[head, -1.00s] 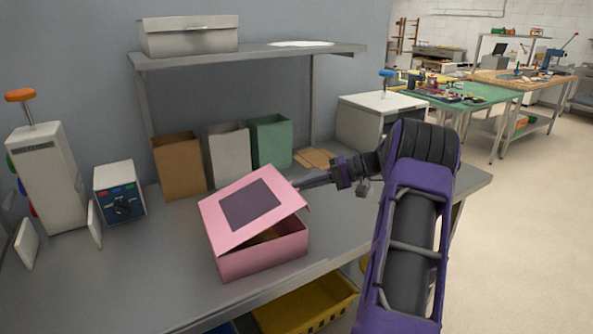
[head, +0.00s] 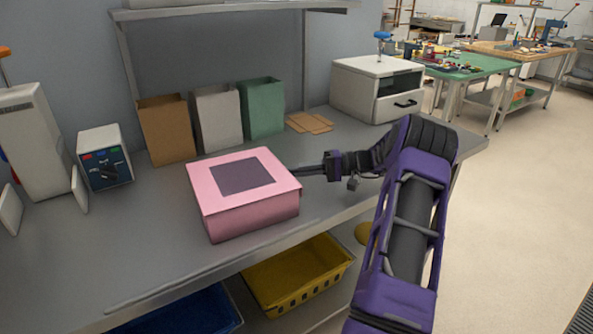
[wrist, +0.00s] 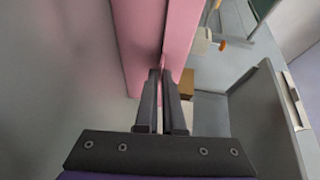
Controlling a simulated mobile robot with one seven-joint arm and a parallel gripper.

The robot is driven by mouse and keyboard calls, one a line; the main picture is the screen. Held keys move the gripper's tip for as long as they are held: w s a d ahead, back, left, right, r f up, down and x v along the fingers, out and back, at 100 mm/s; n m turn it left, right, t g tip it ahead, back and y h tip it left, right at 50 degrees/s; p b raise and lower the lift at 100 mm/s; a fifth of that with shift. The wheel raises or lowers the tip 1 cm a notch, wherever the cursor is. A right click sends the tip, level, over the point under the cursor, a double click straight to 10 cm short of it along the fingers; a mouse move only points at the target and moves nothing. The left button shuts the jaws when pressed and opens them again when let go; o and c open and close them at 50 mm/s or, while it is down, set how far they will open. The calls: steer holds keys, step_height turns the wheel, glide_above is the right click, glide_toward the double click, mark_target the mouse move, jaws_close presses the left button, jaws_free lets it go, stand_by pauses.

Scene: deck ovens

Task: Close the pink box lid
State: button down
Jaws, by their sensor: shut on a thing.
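The pink box (head: 255,216) sits on the grey workbench near its front edge. Its lid (head: 212,184), with a dark square window, lies down flat over the box, and no gap shows from the head view. My gripper (head: 294,172) is at the right side of the box, its fingers level with the lid's edge. In the wrist view, my gripper's fingers (wrist: 163,76) are close together on the lid's pink edge (wrist: 180,38). They are shut on the lid, though the exact contact is partly hidden.
A brown bag (head: 167,130), a grey bag (head: 216,118) and a green bag (head: 262,108) stand behind the box. A white oven-like unit (head: 362,90) stands at the back right. A yellow basket (head: 300,285) is below the bench.

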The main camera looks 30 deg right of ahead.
steer(key=shift+s+f, duration=0.1)
steer(key=shift+f, duration=0.3)
steer(key=c, duration=1.1)
jaws_free()
steer(key=shift+c, duration=0.2)
steer(key=shift+o, duration=0.5)
steer(key=shift+r, duration=0.1)
steer(key=v, duration=1.7)
steer(key=shift+d, duration=0.15)
